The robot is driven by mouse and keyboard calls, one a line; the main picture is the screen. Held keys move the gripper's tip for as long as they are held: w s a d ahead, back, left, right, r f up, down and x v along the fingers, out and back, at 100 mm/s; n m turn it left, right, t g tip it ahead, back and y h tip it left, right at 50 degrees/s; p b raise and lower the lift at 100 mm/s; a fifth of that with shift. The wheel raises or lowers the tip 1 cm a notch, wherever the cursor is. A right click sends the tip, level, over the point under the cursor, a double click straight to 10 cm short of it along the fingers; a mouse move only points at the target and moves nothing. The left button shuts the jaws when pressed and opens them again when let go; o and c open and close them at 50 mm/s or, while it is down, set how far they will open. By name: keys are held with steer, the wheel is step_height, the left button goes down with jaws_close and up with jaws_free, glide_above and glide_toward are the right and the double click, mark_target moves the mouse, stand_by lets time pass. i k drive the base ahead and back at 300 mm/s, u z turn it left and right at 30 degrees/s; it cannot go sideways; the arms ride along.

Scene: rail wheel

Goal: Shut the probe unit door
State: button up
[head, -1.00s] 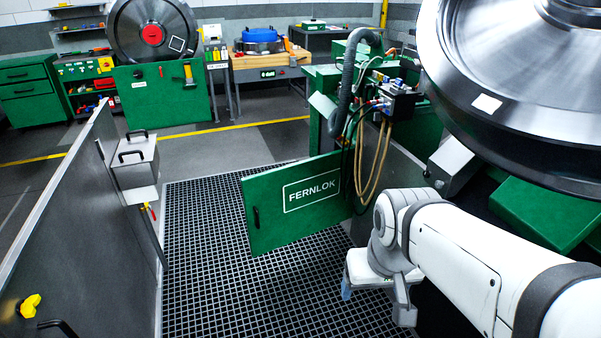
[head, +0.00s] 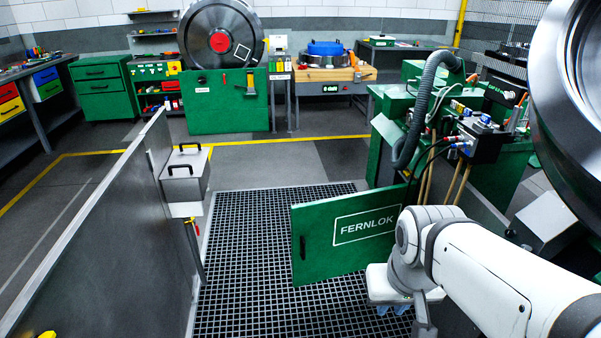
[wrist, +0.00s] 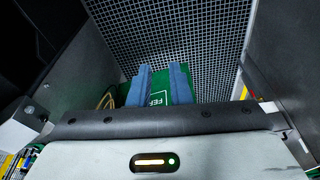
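The probe unit door (head: 325,262) is a green panel lettered FERNLOK with a dark handle (head: 303,247) near its left edge. It stands swung out over the floor grating, open from the green probe unit (head: 385,130). My gripper (head: 395,307) is low in front of the door's right part, and my arm hides the door's right end. In the wrist view, the two blue fingers (wrist: 160,72) are apart with nothing held between them. Part of the green door (wrist: 158,86) shows beyond and between them. I cannot tell whether they touch it.
A grey panel wall (head: 110,235) with a grey handled box (head: 184,178) bounds the grating (head: 245,265) on the left. A large steel wheel (head: 570,80) is close at upper right. A hose (head: 425,110) and cables hang by the unit. The grating left of the door is clear.

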mark_target(337, 235)
steer(key=u, duration=0.3)
steer(key=i, duration=1.35)
steer(key=z, duration=0.05)
